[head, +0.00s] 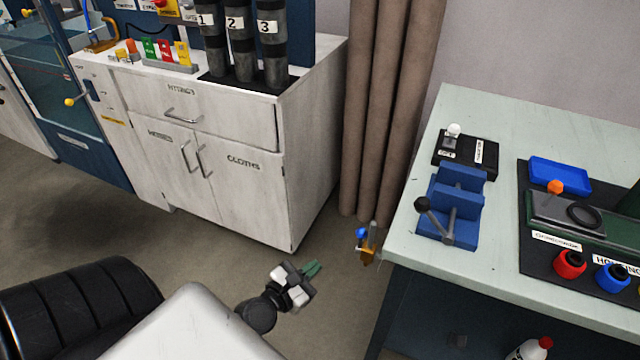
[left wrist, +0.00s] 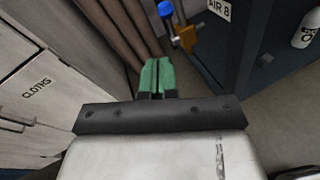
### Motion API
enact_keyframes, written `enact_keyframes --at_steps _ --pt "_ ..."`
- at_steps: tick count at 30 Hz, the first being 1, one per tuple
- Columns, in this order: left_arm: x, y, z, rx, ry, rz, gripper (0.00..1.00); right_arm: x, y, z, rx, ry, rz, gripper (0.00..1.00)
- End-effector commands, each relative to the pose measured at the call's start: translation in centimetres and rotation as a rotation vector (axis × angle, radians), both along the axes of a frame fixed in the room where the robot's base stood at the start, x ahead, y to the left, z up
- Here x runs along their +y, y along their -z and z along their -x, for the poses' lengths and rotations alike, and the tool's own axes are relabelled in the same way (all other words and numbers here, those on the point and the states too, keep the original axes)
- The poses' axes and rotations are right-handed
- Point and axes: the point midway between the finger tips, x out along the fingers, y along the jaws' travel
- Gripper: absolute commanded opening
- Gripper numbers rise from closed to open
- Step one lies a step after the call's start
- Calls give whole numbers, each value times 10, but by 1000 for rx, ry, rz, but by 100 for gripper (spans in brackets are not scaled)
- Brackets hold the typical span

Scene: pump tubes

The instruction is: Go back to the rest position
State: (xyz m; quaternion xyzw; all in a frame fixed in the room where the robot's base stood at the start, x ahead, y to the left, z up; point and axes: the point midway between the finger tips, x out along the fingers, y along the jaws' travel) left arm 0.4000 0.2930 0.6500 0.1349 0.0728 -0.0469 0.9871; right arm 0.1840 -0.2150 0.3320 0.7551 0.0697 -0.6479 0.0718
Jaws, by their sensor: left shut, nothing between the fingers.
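My left gripper (head: 313,270) has green fingers and hangs over the open floor between the white cabinet and the workbench. In the left wrist view its fingers (left wrist: 158,76) are closed together with nothing between them. My left arm comes in from the lower left of the head view. My right gripper is in neither view.
The white cabinet (head: 240,195) stands at left, with numbered dark tubes (head: 239,45) on top. The pale green workbench (head: 400,232) at right carries a blue vise (head: 452,205). A brass fitting with a blue knob (head: 367,245) is on its left side. Brown curtains (head: 380,110) hang between.

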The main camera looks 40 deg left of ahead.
Motion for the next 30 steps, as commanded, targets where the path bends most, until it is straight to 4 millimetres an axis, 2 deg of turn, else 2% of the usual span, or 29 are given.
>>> enact_keyframes --at_steps 8,11,14,17,20,24,27,30 --pt "-1 2 0 3 4 -12 0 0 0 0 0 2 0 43" --pt "-4 16 3 28 39 -118 0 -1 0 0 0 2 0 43" --pt "-13 49 10 85 136 -370 0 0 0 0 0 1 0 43" --pt "-26 99 27 165 312 -726 0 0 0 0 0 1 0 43" --pt "-40 152 52 234 554 -1093 0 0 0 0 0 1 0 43" --pt "-57 219 97 274 971 -1536 0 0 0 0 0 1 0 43" --pt "-65 255 129 251 1277 -1770 0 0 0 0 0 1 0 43" --pt "-71 282 159 194 1562 -1932 0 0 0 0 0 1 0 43"
